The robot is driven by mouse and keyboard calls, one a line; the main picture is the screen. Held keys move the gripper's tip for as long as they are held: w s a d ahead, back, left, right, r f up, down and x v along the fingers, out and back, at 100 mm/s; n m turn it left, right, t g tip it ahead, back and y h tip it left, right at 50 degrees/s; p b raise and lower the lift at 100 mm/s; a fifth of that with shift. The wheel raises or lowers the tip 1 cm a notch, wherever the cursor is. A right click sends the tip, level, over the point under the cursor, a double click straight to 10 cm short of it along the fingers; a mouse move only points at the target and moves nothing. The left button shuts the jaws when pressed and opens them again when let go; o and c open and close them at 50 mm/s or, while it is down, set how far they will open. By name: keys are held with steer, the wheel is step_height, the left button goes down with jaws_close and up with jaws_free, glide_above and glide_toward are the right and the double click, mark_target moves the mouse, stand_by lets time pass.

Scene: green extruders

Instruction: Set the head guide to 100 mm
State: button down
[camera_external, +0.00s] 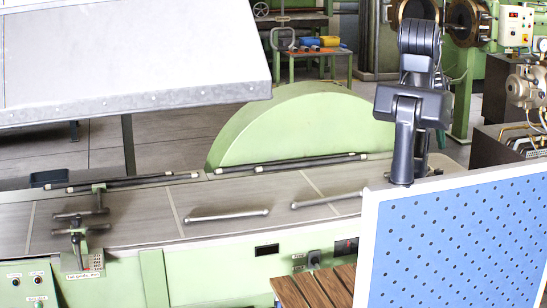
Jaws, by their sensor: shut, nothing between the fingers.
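My dark grey arm stands at the right of the picture, in front of the green machine. Its lower end runs down behind the top edge of a blue perforated panel (455,245). I cannot make out my gripper or its fingers. At the left end of the machine bed, a dark guide with a crossbar and handle (78,235) stands beside a small scale plate (95,262). The small label (83,275) below it seems to read "Tail guide, mm". I cannot identify a head guide, and any setting is too small to read.
The grey machine bed (240,200) carries two metal handles (228,215) and dark rods along its back edge. A green half-round guard (300,128) rises behind it. A large grey hood (130,60) overhangs the left. Wooden slats (318,288) lie at the front.

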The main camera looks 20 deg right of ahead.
steer(key=x, duration=1)
stand_by(0.3)
steer(key=s, duration=0.6)
steer(key=shift+s, duration=0.35)
steer(key=v, duration=1)
steer(key=shift+w, duration=0.2)
